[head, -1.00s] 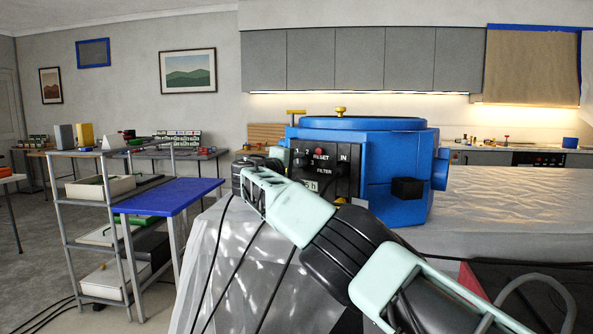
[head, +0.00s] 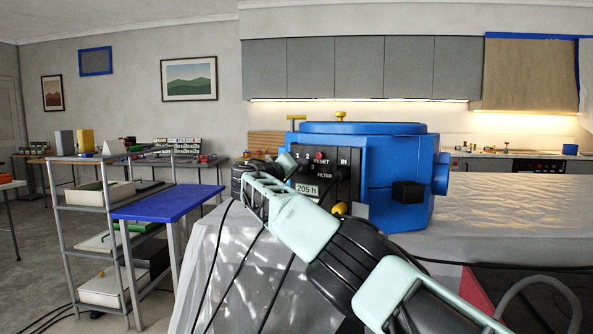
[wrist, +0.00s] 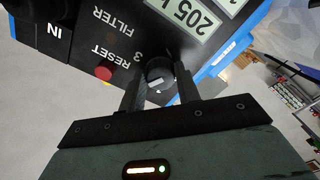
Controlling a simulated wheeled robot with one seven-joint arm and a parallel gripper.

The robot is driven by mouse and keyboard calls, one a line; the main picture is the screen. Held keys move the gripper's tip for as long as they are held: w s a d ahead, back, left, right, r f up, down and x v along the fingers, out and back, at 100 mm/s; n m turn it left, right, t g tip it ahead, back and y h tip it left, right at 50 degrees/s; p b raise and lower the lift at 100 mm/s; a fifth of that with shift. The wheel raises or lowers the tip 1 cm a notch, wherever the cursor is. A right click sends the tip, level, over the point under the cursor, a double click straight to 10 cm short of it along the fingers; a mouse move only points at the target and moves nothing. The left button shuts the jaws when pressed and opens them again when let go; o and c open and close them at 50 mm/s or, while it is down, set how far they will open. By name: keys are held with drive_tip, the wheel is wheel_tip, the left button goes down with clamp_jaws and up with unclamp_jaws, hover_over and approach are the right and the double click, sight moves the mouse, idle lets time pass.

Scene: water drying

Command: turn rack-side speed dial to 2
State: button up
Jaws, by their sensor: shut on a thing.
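The blue machine (head: 395,150) stands on the covered table, with a black control panel (head: 345,178) facing left of centre. In the wrist view the speed dial (wrist: 159,74) is a small round black knob with a short pale mark. The panel appears upside down there, and the numeral 3 shows beside the dial; I cannot see 1 or 2. My gripper (wrist: 160,88) has one finger on each side of the dial and is shut on it. In the head view my gripper (head: 289,166) is at the panel's left edge, and the dial is hidden.
A red reset button (wrist: 104,73) is close to one finger. A pale 205 h display (head: 307,190) sits low on the panel. A blue-topped table (head: 168,202) and a grey shelf rack (head: 62,190) stand to the left. Cables hang in front.

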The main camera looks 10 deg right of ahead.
drive_tip(key=shift+f, duration=0.2)
drive_tip(key=o, duration=1)
drive_tip(key=shift+r, duration=0.1)
drive_tip(key=shift+c, duration=0.2)
drive_tip(key=shift+s+a, duration=0.1)
drive_tip(key=b+v, duration=0.6)
drive_tip(key=v, duration=1.1)
drive_tip(key=shift+s, duration=0.1)
